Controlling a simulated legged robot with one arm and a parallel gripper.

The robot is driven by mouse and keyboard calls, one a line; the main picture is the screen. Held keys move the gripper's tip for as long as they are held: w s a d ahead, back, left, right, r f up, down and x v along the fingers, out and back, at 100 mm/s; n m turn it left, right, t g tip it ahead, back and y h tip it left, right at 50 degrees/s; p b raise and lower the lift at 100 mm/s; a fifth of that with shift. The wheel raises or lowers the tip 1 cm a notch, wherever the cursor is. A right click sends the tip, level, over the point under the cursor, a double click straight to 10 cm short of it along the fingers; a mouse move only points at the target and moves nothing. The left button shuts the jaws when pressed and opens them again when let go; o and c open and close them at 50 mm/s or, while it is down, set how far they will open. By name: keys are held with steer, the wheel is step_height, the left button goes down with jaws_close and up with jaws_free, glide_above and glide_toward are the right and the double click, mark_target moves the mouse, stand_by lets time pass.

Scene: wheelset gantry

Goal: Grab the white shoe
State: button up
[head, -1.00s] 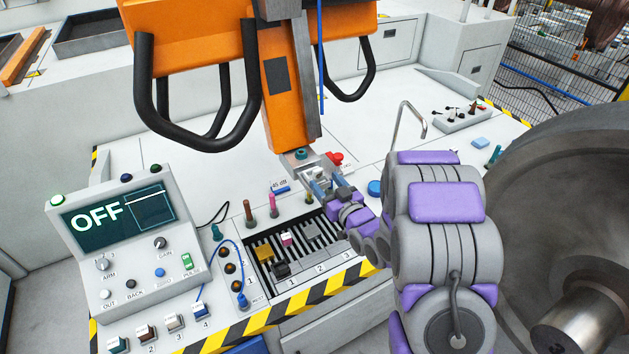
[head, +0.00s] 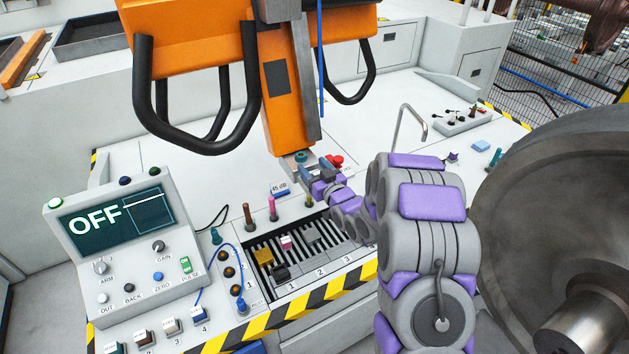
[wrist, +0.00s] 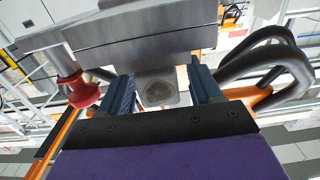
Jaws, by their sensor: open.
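My gripper (head: 308,174) is open at the lower end of the orange column (head: 284,118). In the wrist view its two blue fingers (wrist: 161,76) stand on either side of a pale grey-white block (wrist: 157,93) with a round dark recess, under a grey plate (wrist: 130,45). This block may be the white shoe; I cannot tell for sure, nor whether the fingers touch it. In the head view my gripper mostly hides it.
A red knob (wrist: 82,90) sits beside the left finger in the wrist view. A slotted tray (head: 297,282) holds several small blocks. A control box (head: 125,245) stands left. Black loop handles (head: 187,130) hang from the orange frame. A large metal wheel (head: 555,210) is close on the right.

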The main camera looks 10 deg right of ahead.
steer(key=shift+c, duration=0.4)
steer(key=c, duration=1)
steer(key=shift+a+r, duration=0.1)
steer(key=shift+r, duration=0.05)
